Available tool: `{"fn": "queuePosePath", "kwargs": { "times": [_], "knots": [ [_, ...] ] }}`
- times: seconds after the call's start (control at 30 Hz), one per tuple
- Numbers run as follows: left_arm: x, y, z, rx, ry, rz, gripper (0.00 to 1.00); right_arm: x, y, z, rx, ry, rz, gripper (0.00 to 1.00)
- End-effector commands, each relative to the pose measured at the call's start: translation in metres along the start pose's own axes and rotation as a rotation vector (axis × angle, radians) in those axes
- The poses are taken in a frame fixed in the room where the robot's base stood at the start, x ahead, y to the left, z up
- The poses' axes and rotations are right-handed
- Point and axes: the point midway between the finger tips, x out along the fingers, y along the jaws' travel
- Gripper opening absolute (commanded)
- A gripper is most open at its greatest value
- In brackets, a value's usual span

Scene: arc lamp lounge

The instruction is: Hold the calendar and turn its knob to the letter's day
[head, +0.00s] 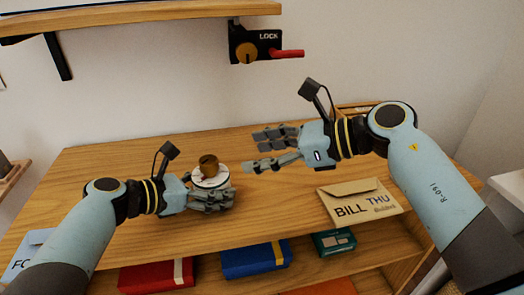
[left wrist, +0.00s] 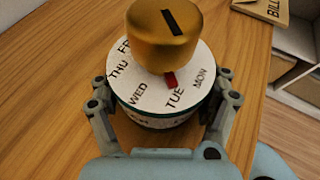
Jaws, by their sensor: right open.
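The calendar (head: 222,180) is a round white dial on the wooden top, with a brass knob (head: 208,165). In the left wrist view the dial (left wrist: 140,80) shows FRI, THU, WED, TUE and MON around the brass knob (left wrist: 165,35); the red pointer (left wrist: 171,80) lies toward TUE. My left gripper (head: 212,198) has its fingers on both sides of the calendar's body, closed on it; they also show in the left wrist view (left wrist: 165,110). My right gripper (head: 262,150) is open and empty, right of the knob. The letter (head: 345,190) reads BILL THU and lies at the right.
A wall shelf (head: 140,14) carries a black LOCK device (head: 243,50) with a red handle. A shelf below the top holds a red item (head: 150,277), a blue item (head: 255,262) and a teal box (head: 333,242). The wood left of the calendar is clear.

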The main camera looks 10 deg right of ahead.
Motion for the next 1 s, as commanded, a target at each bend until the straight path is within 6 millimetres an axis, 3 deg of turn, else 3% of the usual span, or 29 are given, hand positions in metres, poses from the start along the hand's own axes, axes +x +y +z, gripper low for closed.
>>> {"fn": "queuePosePath", "kwargs": {
  "times": [0.03, 0.17, 0.53, 1.0],
  "knots": [
    [0.000, 0.000, 0.000, 0.000, -0.001, 0.000, 0.85, 0.000, 0.000, 0.000, 0.000, 0.000, 0.000, 0.60],
    [0.000, 0.000, 0.000, 0.000, 0.000, 0.000, 1.00, 0.000, 0.000, 0.000, 0.000, 0.000, 0.000, 0.60],
    [-0.008, 0.001, -0.001, 0.000, 0.000, 0.001, 1.00, 0.000, 0.000, 0.000, 0.000, 0.000, 0.000, 0.60],
    [-0.101, 0.001, -0.001, 0.002, 0.003, 0.001, 1.00, 0.000, 0.000, 0.000, 0.000, 0.000, 0.000, 0.60]
  ]
}}
